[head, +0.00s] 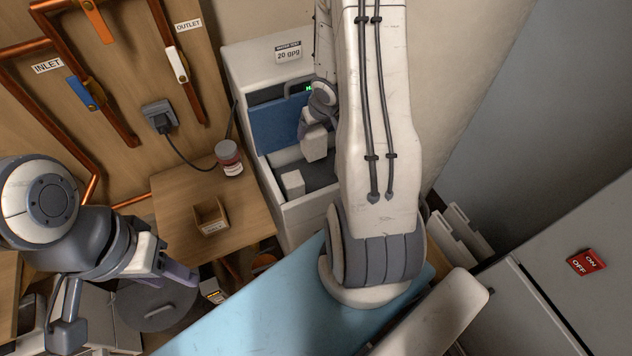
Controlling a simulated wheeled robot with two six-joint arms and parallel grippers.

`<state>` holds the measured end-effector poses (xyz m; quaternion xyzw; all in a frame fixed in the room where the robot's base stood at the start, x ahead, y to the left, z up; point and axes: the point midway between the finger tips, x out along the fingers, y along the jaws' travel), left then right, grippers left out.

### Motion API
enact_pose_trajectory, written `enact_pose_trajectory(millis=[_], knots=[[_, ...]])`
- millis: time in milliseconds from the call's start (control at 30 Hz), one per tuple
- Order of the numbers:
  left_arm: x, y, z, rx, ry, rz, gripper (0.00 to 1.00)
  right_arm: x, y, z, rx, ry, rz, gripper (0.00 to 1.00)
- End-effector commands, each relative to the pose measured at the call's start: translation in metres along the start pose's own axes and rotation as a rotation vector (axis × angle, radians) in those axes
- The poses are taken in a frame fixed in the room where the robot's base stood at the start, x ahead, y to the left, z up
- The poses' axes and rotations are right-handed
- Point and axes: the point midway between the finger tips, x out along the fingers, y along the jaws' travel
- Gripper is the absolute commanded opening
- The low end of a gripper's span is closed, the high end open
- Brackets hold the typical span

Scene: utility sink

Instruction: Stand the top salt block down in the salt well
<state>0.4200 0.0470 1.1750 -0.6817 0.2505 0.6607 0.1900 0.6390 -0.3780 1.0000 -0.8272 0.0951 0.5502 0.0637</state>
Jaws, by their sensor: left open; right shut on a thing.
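A white salt block (315,145) hangs from my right gripper (312,124), which is shut on its upper end. The block is over the open salt well (322,174) of the white softener cabinet (238,72). A second white block (292,184) stands in the well's near left part, apart from the held one. My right arm hides the right part of the well. I cannot tell how far the held block's lower end is above the well floor. My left gripper (172,266) is open and empty at the lower left, away from the cabinet.
A blue panel (275,124) stands upright behind the well. A wooden table (175,197) left of the cabinet carries a labelled jar (229,158) and a small cardboard box (209,216). A light blue surface (240,318) lies in front. Copper pipes line the left wall.

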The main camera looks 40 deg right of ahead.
Motion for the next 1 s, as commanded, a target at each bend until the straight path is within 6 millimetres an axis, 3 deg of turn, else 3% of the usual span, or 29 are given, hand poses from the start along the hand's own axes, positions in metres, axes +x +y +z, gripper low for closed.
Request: enact_pose_trajectory(millis=[33,233,533,800,1000], knots=[[0.017,-0.001,0.002,0.0,-0.001,0.0,0.5,0.015,0.005,0.006,0.005,0.001,0.002,0.0],[0.044,-0.003,0.003,0.002,-0.002,0.0,0.5,0.039,0.008,0.017,0.005,0.001,0.004,0.0],[0.07,-0.005,0.004,0.003,-0.002,0.0,0.5,0.063,0.008,0.027,0.006,0.0,0.004,0.0],[0.106,-0.008,0.006,0.003,-0.002,0.0,0.5,0.104,0.008,0.044,0.007,-0.001,0.004,0.0],[0.115,-0.008,0.007,0.003,-0.002,0.0,0.5,0.116,0.008,0.049,0.005,0.001,0.004,0.0]])
